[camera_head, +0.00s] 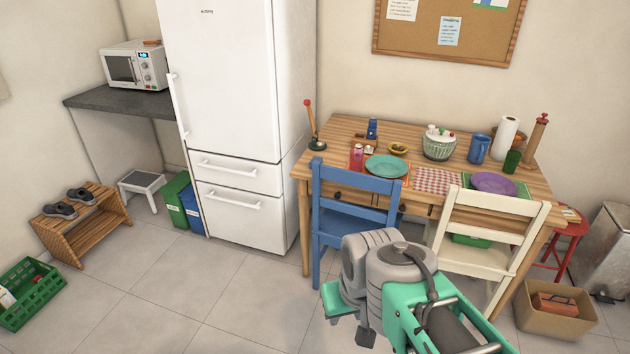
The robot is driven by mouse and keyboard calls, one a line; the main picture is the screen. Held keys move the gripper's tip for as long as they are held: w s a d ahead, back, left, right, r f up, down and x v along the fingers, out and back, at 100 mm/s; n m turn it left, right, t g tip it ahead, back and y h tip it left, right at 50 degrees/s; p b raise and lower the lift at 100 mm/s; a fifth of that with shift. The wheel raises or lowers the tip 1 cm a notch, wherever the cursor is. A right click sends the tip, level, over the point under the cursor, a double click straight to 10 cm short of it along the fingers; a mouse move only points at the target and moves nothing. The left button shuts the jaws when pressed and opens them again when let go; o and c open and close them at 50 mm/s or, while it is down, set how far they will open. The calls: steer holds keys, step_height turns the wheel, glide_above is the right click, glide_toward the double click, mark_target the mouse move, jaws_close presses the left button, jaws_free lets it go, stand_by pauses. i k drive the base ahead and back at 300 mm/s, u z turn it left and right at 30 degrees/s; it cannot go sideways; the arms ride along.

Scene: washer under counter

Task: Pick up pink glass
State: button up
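The pink glass (356,157) stands upright on the left part of the wooden table (340,132), just left of a teal plate (386,166). The top of the blue chair's back (355,178) is in front of it, close to its base in the picture. My gripper (352,318) seems to be at the folded end of my arm, low in the middle of the view. It is apart from the glass, on the near side of the chairs. Its fingers do not show clearly.
A cream chair (492,231) stands right of the blue one, at the table's front. The table also bears a bowl (439,147), a blue mug (479,148), a purple plate (493,184) and a paper towel roll (506,138). The fridge (225,90) stands left. The floor (210,295) at front left is clear.

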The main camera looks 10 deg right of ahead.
mark_target(356, 161)
steer(key=u, duration=0.3)
steer(key=k, duration=0.5)
steer(key=z, duration=0.9)
steer(key=i, duration=0.75)
steer(key=z, duration=0.45)
steer(key=i, duration=0.8)
steer(key=u, duration=0.95)
steer(key=i, duration=0.65)
steer(key=u, duration=0.85)
steer(key=i, duration=0.55)
steer(key=z, duration=0.05)
